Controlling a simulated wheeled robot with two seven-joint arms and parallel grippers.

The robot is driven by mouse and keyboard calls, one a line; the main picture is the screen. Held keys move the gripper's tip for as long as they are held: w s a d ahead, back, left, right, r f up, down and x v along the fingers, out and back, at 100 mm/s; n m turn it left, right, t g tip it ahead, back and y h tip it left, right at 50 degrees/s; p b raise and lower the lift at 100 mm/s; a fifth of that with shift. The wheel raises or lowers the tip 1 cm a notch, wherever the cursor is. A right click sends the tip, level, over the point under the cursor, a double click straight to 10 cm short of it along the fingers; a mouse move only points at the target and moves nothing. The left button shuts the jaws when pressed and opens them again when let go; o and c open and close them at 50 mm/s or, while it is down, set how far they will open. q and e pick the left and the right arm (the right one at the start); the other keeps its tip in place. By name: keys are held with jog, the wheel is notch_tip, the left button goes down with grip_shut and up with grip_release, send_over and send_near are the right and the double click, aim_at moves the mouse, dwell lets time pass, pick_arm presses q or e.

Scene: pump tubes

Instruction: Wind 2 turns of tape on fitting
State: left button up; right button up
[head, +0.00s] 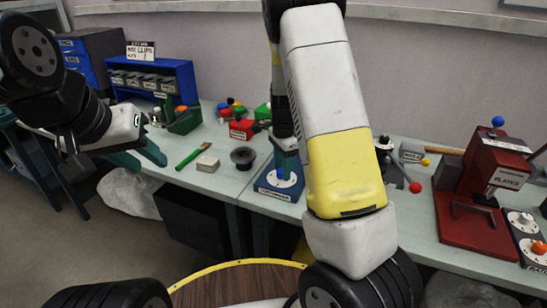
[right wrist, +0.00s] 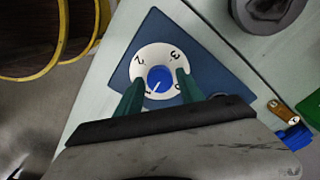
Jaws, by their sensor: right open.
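A blue knob (right wrist: 160,79) sits at the centre of a white numbered dial (right wrist: 152,57) on a blue base plate (right wrist: 197,62). The 2 and 3 show; other marks are partly hidden by the fingers. The base, with a label too small to read, also shows in the head view (head: 279,190). My right gripper (right wrist: 159,77) is open, its green fingers over the dial on either side of the knob. I cannot tell whether they touch it. My left gripper (head: 140,156) is apart, at the bench's left edge, with its green fingers apart and nothing between them. I cannot identify any tape or fitting.
A red press (head: 487,190) stands at the right. My right arm hides the bench's middle.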

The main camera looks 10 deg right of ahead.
jog(key=n, duration=0.9)
jog(key=shift+n, duration=0.3)
jog(key=n, duration=0.4)
jog(key=shift+n, duration=0.4)
jog(key=n, duration=0.4)
grip_shut()
